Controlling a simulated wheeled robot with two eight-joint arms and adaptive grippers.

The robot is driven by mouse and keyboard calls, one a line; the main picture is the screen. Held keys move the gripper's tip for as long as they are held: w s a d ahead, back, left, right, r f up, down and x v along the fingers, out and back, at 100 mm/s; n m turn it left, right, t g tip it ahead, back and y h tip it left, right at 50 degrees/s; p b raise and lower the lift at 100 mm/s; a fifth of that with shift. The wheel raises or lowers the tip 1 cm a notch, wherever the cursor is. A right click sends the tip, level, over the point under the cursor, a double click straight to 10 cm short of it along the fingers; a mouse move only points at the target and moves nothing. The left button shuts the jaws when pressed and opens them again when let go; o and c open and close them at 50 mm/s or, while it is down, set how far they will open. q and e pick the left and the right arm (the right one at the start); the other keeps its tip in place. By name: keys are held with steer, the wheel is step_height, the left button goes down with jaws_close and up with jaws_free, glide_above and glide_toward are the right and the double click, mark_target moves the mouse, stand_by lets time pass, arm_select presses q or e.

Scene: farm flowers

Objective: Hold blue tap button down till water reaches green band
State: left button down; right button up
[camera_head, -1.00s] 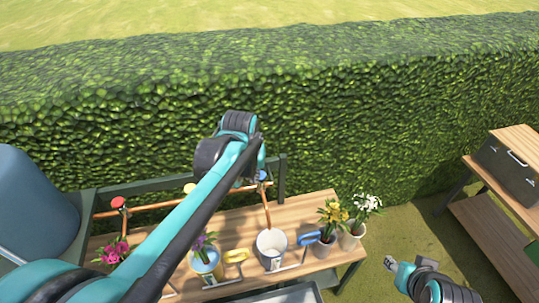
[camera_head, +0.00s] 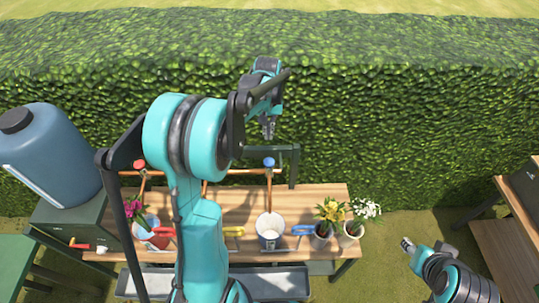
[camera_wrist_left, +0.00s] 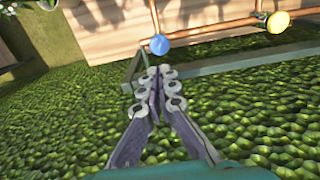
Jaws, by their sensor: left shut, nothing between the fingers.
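The blue tap button (camera_head: 268,162) sits on top of the copper pipe at the right end of the rack; it also shows in the left wrist view (camera_wrist_left: 159,44). Below its spout a white watering can (camera_head: 270,226) with a blue handle stands on the bench. The water level and a green band cannot be made out. My left gripper (camera_head: 268,133) points down, shut and empty, near the blue button but apart from it. Its closed fingertips (camera_wrist_left: 154,72) appear just short of the button. My right gripper (camera_head: 406,244) is low at the right, too small to read.
A red button (camera_head: 139,164) and a yellow button (camera_wrist_left: 278,22) sit on the same pipe. Potted yellow flowers (camera_head: 330,212) and white flowers (camera_head: 365,209) stand right of the can. A blue tank (camera_head: 50,155) is at left, a hedge (camera_head: 400,120) behind.

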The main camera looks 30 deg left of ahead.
mark_target(269, 162)
arm_select(q)
step_height(269, 162, down, 14)
steer(key=shift+w+b, duration=0.15)
steer(key=shift+b, duration=0.4)
step_height(269, 162, down, 2)
steer(key=shift+f+b, duration=0.1)
steer(key=shift+b, duration=1.05)
steer(key=shift+s+d+f, duration=0.1)
steer(key=shift+s, duration=0.1)
steer(key=shift+s+d, duration=0.15)
steer(key=shift+s, duration=0.05)
steer(key=shift+w, duration=0.2)
steer(key=shift+w+a, duration=0.1)
steer(key=shift+a, duration=0.1)
stand_by(4.8)
